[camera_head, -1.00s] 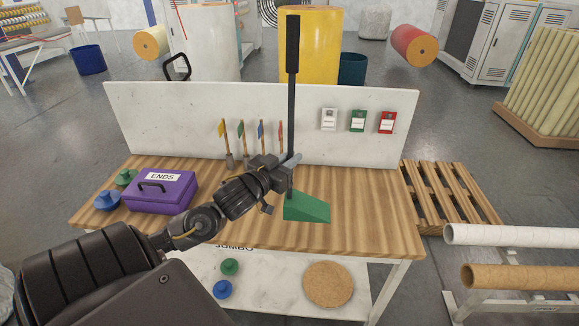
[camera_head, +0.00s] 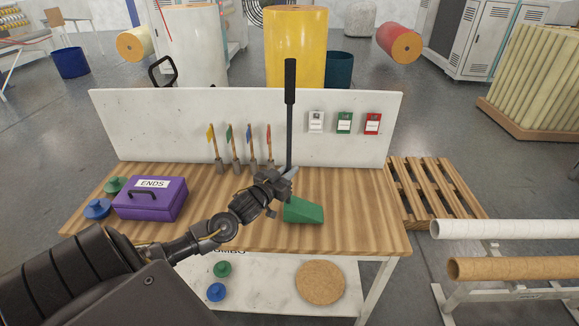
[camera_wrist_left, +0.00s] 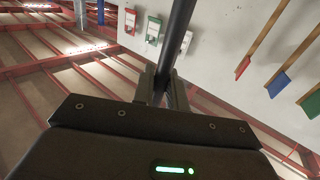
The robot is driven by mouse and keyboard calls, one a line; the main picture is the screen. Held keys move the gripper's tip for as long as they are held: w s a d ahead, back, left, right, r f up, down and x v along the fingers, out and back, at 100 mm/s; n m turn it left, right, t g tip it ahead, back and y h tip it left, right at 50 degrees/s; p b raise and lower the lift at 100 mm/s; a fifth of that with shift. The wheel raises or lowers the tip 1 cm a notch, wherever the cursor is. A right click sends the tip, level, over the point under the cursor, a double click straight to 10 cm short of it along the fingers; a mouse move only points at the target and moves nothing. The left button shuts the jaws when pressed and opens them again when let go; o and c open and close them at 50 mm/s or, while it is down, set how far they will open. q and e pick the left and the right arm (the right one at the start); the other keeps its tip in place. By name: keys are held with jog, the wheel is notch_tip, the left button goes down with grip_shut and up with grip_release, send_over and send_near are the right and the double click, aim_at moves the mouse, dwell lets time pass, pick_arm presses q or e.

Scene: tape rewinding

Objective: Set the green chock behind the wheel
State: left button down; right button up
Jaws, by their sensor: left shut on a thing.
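The green chock (camera_head: 305,211) is a wedge with a tall black upright handle (camera_head: 290,82). It is at the front right of the wooden workbench, and I cannot tell if it touches the top. My left gripper (camera_head: 287,176) is shut on the handle, low down near the wedge. The left wrist view shows the black handle (camera_wrist_left: 176,45) between the fingers; the wedge is out of that view. No wheel can be made out for certain. My right gripper is not in view.
A purple box (camera_head: 150,198) marked ENDS stands at the left of the workbench (camera_head: 365,225). A wooden pallet (camera_head: 435,190) and a rack with rolls (camera_head: 510,268) are at the right.

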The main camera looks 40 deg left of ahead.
pick_arm(q)
jog(key=shift+f, duration=0.75)
jog(key=c, duration=1.6)
grip_release()
jog(key=shift+s+f, duration=0.1)
jog(key=shift+f, duration=0.1)
jog(key=shift+o, duration=1)
jog(key=shift+d, duration=0.1)
